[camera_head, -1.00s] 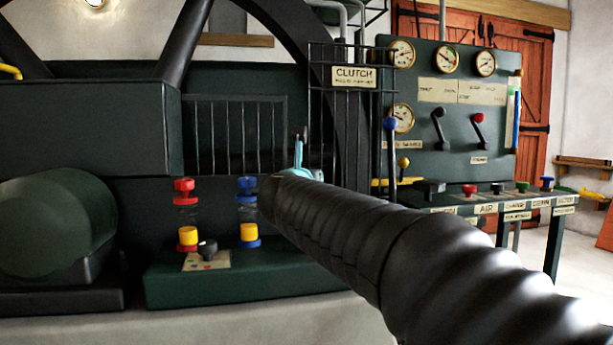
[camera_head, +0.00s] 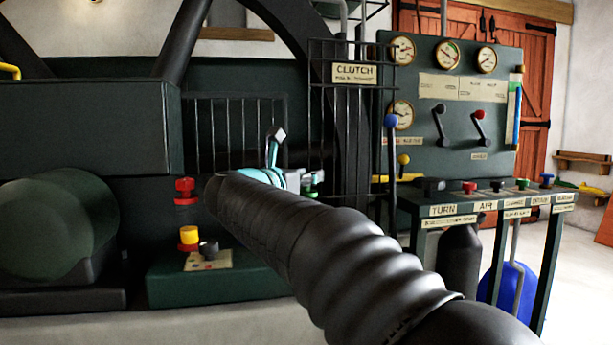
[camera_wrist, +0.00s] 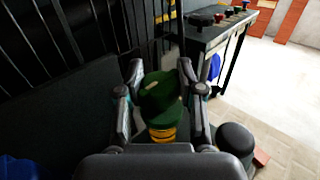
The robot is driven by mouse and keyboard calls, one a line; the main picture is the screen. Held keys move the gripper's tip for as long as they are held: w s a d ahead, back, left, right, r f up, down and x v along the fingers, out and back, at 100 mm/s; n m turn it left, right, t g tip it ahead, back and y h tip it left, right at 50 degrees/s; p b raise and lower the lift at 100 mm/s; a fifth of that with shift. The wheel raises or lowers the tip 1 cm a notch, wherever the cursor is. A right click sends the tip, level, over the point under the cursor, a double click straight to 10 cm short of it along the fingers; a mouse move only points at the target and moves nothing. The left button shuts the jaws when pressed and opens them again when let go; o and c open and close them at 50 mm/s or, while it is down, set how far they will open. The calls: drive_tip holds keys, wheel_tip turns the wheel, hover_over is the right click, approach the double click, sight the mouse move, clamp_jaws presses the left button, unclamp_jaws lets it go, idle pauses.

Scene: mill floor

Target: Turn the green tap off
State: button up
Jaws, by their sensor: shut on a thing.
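The green tap (camera_wrist: 162,98) has a dark green round handle with a yellow part below it. It stands between the two fingers of my gripper (camera_wrist: 160,78) in the wrist view. The fingers are shut on its handle from either side. In the head view only a small bit of the green tap (camera_head: 311,193) shows beside my gripper (camera_head: 296,178). My arm hides most of its lower part there.
A barred guard (camera_head: 240,130) rises behind. A control table (camera_head: 490,207) with several knobs and a gauge panel stand right. Open floor lies beyond.

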drive_tip(key=o, duration=1.2)
drive_tip(key=shift+c, duration=0.2)
drive_tip(key=v, duration=1.2)
